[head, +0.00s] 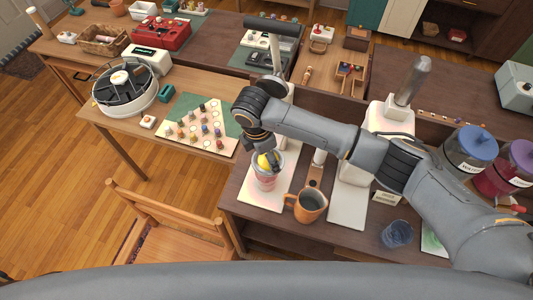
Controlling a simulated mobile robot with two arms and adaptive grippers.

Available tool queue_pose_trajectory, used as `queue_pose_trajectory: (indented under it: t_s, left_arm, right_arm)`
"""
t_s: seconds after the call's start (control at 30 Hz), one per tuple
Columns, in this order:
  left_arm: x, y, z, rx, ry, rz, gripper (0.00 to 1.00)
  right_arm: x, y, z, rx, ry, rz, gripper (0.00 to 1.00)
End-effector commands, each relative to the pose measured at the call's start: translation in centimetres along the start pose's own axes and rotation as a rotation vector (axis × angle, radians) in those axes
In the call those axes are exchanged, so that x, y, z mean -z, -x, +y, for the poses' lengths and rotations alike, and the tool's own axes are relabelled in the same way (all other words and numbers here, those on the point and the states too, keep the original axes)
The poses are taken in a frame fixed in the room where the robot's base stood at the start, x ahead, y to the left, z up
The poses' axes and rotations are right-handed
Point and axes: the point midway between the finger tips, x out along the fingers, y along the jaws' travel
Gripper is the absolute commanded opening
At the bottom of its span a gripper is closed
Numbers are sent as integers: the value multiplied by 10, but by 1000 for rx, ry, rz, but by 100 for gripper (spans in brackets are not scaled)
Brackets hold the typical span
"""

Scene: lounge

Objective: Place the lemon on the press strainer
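The lemon (263,162) is a small yellow shape in the head view, at the mouth of a reddish, clear-sided cup (266,181) on a pale board. My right gripper (264,149) points down at it from above, its dark fingers close against the lemon. The fingers partly hide it, so I cannot tell whether they are shut on it or whether it touches the cup. A white press-like stand (390,116) with a grey metal top stands right of the cup, partly behind my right arm. I cannot clearly make out the strainer. My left gripper is out of view.
An orange-brown mug (306,205) stands right of the cup, near the table's front edge. A blue tumbler (397,233) and lidded jars (469,149) are farther right. A wooden chair (165,235) stands at front left. A game board (196,130) lies on the left table.

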Motion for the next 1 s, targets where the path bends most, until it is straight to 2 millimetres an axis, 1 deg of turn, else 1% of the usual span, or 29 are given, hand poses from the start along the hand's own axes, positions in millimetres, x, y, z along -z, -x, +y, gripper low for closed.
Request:
queue_pose_trajectory:
  t_s: [0.07, 0.17, 0.4, 0.5, 0.67, 1.0]
  left_arm:
    - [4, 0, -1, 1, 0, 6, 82]
    - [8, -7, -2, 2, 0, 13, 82]
    - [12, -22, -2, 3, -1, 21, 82]
    - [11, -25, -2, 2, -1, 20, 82]
    - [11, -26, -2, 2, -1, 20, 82]
    - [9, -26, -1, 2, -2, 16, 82]
  right_arm:
    - [-1, 5, 1, -2, 0, 0, 80]
    - [1, 16, 1, -4, 1, 3, 80]
    - [0, 56, 1, -5, 2, 1, 80]
    - [0, 69, 1, -3, 0, 1, 80]
    - [0, 78, 0, -1, 1, 0, 80]
    - [0, 78, 0, 0, 0, 0, 80]
